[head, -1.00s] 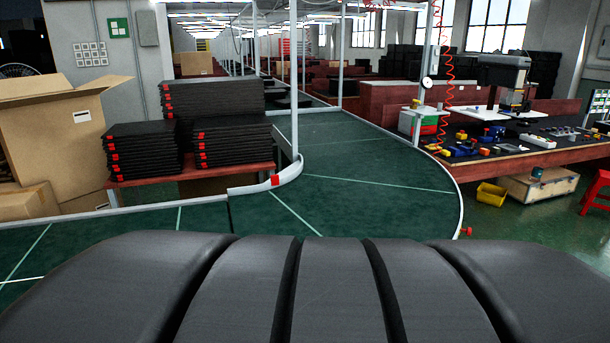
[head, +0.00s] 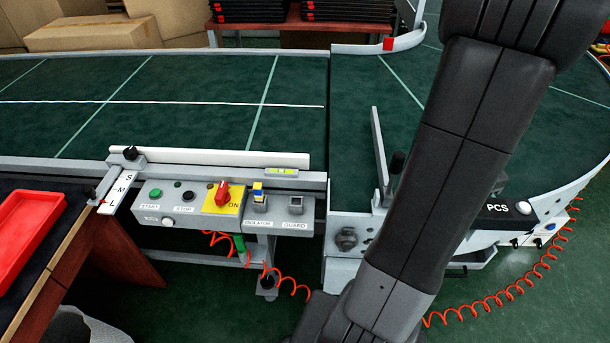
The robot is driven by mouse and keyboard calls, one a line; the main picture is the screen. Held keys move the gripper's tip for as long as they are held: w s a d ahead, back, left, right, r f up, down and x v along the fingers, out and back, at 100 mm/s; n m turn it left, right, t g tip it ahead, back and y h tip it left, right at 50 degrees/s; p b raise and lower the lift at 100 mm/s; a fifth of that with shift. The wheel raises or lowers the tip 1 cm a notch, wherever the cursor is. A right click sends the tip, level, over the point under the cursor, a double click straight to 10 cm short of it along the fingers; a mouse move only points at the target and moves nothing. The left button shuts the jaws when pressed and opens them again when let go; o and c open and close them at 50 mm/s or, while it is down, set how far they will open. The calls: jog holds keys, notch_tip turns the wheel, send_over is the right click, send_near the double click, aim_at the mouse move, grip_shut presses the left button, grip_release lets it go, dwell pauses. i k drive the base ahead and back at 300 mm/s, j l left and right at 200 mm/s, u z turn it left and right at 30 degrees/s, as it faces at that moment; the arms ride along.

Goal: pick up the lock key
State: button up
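A grey control box (head: 177,216) is fixed to the near side of the conveyor, left of the middle of the head view. A small grey square part (head: 296,203) sits above the GUARD label. A red switch knob (head: 222,193) sits on a yellow plate marked ON. I cannot tell for certain which of these small parts is the lock key. My arm rises across the right half of the view, and its gripper is out of the picture.
The green conveyor (head: 190,100) runs behind the box and curves away at the right. A red tray (head: 28,235) lies on a table at lower left. Red coiled cables (head: 290,287) hang below the box. A PCS panel (head: 498,209) is right of my arm.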

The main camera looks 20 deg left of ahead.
aim_at(257, 188)
jog(key=i+u, duration=0.1)
jog(key=u, duration=0.25)
jog(key=i+u, duration=0.1)
jog(key=u, duration=0.25)
jog(key=i+l+u, duration=0.1)
jog(key=u, duration=1.6)
